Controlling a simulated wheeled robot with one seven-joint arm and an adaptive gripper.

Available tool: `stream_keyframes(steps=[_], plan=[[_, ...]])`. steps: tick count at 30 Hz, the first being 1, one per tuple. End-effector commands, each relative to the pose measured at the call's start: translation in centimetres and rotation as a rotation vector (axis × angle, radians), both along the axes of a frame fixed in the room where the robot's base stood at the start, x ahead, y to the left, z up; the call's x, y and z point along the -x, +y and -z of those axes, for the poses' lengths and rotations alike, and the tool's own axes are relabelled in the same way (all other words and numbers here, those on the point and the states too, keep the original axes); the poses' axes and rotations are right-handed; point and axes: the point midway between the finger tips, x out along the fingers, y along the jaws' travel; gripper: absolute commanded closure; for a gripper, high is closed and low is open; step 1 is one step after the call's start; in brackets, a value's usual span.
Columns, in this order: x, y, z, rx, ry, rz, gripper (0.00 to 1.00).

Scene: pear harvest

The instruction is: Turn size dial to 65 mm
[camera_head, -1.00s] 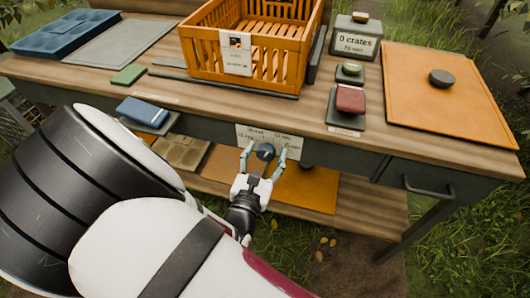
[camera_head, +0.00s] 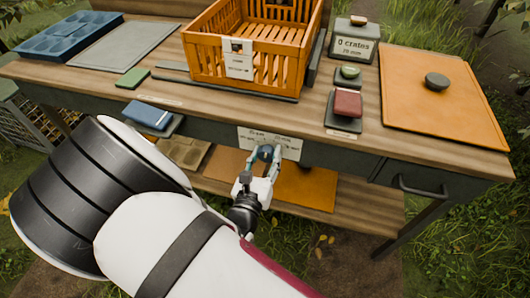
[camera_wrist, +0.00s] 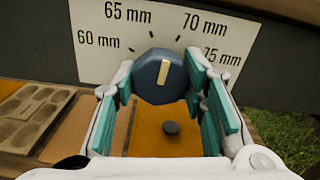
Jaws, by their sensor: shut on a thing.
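The size dial is a dark blue-grey knob (camera_wrist: 158,88) with a tan pointer bar (camera_wrist: 164,72), on a pale scale plate (camera_wrist: 100,62) marked 60, 65, 70 and 75 mm. The bar points up and slightly right, between the 65 mm and 70 mm labels. My gripper (camera_wrist: 160,76) is shut on the dial, one finger on each side, teal pads facing inward. In the head view, my gripper (camera_head: 264,153) is at the plate (camera_head: 287,147) on the bench front; the fingers mostly hide the dial there.
An orange crate (camera_head: 205,62) stands on the bench above. A sign (camera_head: 353,44) reads "0 crates"; its lower line is blurred. A red block (camera_head: 347,103) and an orange board (camera_head: 430,110) are to the right. A drawer handle (camera_head: 420,188) sticks out at the bench front.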

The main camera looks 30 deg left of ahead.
Motion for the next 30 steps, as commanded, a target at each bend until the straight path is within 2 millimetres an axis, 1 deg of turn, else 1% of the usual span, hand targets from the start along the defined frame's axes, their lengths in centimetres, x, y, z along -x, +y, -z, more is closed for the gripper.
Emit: stream_keyframes(steps=[6,15,22,30], plan=[[0.13,-0.06,-0.11,0.180,-0.041,-0.001,0.89],[0.14,-0.04,-0.05,0.366,-0.086,-0.002,0.89],[0.12,-0.03,-0.01,0.440,-0.104,-0.002,0.89],[0.11,-0.02,0.05,0.462,-0.110,-0.002,0.89]])
